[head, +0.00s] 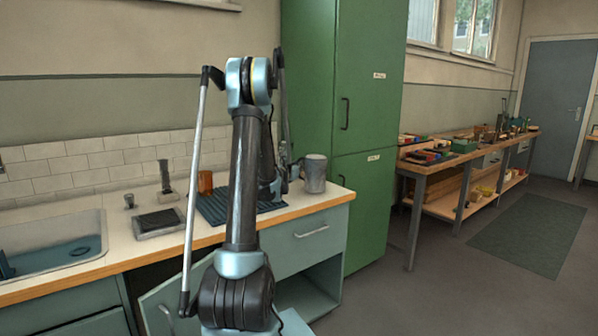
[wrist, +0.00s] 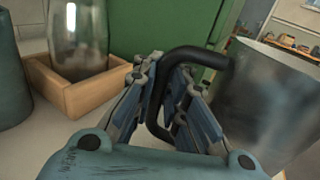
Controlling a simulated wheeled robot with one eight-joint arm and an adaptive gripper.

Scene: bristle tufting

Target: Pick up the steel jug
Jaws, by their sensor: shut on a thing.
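The steel jug (head: 315,174) is a grey metal cylinder at the right end of the counter, by the green cabinet. It also shows large at the right of the wrist view (wrist: 262,100), with a black handle (wrist: 190,55) on its left side. My gripper (wrist: 172,85) is shut on this handle, its fingers on either side of it. In the head view my arm hides most of the gripper. The jug looks upright in the head view; I cannot tell whether its base touches the counter.
A glass bottle (wrist: 78,35) stands in a wooden box (wrist: 75,90) left of my gripper. A brown cup (head: 205,182) and a dark ribbed mat (head: 213,206) are on the counter. The sink (head: 50,245) is at left. The tall green cabinet (head: 365,120) stands close behind the jug.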

